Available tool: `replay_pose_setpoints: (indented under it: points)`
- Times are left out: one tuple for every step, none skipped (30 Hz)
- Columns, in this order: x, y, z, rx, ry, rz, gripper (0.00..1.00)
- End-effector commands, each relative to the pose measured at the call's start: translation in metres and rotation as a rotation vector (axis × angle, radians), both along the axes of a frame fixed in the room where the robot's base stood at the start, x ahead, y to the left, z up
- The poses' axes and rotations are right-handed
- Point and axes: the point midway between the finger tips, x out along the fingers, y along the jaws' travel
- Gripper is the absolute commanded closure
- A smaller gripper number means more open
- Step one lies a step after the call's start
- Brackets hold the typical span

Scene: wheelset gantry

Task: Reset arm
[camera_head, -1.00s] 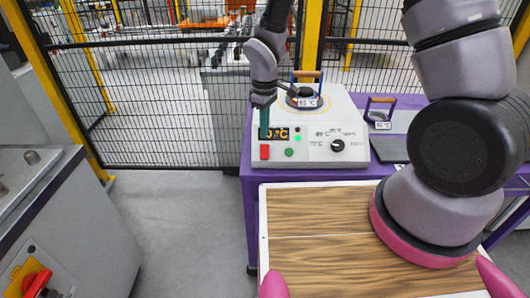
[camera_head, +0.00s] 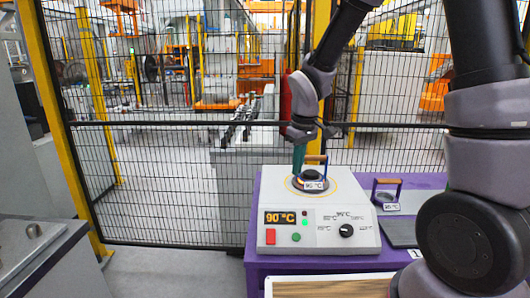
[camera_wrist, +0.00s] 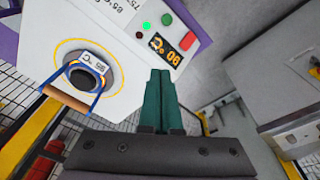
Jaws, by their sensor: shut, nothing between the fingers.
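My gripper (camera_head: 299,158) is above the back left of the white heater box (camera_head: 345,262) in the head view, in front of the mesh fence. In the wrist view its green fingers (camera_wrist: 161,100) are closed together with nothing between them. The heater box's display (camera_head: 280,218) reads 90 °C, and a green light is lit. A ring with a wooden-handled holder (camera_head: 314,172) sits on the heater's round plate, tagged 90 °C. The holder also shows in the wrist view (camera_wrist: 84,76), left of my fingers. I cannot tell whether my fingers touch anything.
A purple table (camera_head: 254,254) carries the heater. A second handled holder (camera_head: 386,194) stands to its right beside a dark flat plate (camera_head: 400,233). A wood-topped surface (camera_head: 330,289) is in front. A mesh fence (camera_head: 160,180) stands behind.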

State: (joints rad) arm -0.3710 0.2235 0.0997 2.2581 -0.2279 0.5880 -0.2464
Motion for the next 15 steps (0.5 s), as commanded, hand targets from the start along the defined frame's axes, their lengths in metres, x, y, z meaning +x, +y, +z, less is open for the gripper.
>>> replay_pose_setpoints:
  points:
    - [-0.001,-0.015,0.026,0.023,-0.033,-0.069,1.00]
    - [-0.003,-0.024,0.039,0.037,-0.046,-0.112,1.00]
    - [-0.006,-0.035,0.056,0.055,-0.063,-0.168,1.00]
    - [-0.009,-0.044,0.068,0.069,-0.078,-0.208,1.00]
    - [-0.013,-0.052,0.080,0.085,-0.090,-0.249,1.00]
    - [-0.018,-0.063,0.095,0.107,-0.107,-0.304,1.00]
    - [-0.023,-0.070,0.106,0.123,-0.121,-0.343,1.00]
    - [-0.029,-0.078,0.116,0.140,-0.133,-0.383,1.00]
    - [-0.036,-0.087,0.129,0.165,-0.150,-0.436,1.00]
    - [-0.042,-0.094,0.139,0.183,-0.163,-0.473,1.00]
    - [-0.049,-0.101,0.148,0.202,-0.176,-0.512,1.00]
    - [-0.058,-0.110,0.160,0.229,-0.192,-0.562,1.00]
    - [-0.065,-0.116,0.168,0.250,-0.206,-0.598,1.00]
    - [-0.073,-0.121,0.175,0.271,-0.216,-0.634,1.00]
    - [-0.083,-0.128,0.185,0.300,-0.233,-0.680,1.00]
